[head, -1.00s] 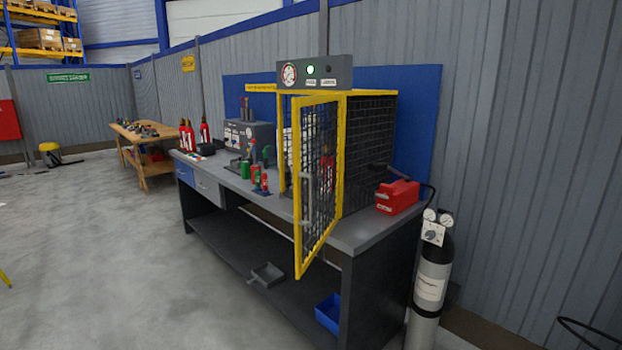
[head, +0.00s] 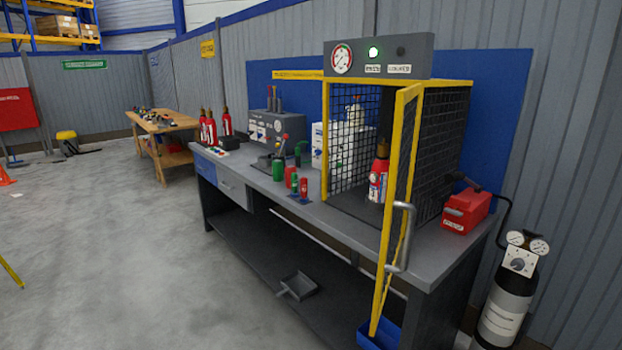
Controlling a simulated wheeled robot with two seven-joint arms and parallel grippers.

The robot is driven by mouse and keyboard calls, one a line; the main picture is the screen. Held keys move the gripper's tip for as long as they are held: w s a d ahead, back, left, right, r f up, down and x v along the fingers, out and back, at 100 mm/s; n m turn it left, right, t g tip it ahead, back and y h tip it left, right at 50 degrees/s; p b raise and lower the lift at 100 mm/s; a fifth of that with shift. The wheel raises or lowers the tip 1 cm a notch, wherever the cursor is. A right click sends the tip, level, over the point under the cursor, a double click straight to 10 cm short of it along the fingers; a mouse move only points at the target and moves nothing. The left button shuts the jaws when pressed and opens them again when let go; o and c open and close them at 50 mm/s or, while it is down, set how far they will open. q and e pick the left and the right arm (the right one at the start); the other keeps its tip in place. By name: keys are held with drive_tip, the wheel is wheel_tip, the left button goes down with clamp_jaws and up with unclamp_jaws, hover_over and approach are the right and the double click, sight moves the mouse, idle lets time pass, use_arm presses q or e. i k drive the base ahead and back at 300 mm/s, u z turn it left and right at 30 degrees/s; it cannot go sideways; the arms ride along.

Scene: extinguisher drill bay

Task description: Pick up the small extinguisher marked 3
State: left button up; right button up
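Several small red extinguishers are in the head view. A group (head: 210,128) stands upright at the far left end of the grey bench (head: 345,225). Another red extinguisher (head: 378,180) with a white label stands upright inside the yellow-framed mesh cage (head: 325,130), partly behind the door's edge. The numbers on the labels are too small to read, so I cannot tell which is marked 3. The cage door (head: 395,200) stands open toward me, seen nearly edge-on, with a grey handle (head: 403,235). Neither of my grippers is in view.
A gauge box (head: 378,57) with a lit green lamp tops the cage. A red case (head: 467,210) sits right of it. A grey cylinder (head: 505,305) stands at the bench's right end. A blue bin (head: 380,335) is low near the door.

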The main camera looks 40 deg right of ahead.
sight(378, 175)
drive_tip(key=u, duration=0.2)
drive_tip(key=i, duration=1.1)
drive_tip(key=z, duration=0.7)
drive_tip(key=i, duration=0.95)
drive_tip(key=z, duration=1.1)
drive_tip(key=i, duration=0.25)
drive_tip(key=z, duration=0.2)
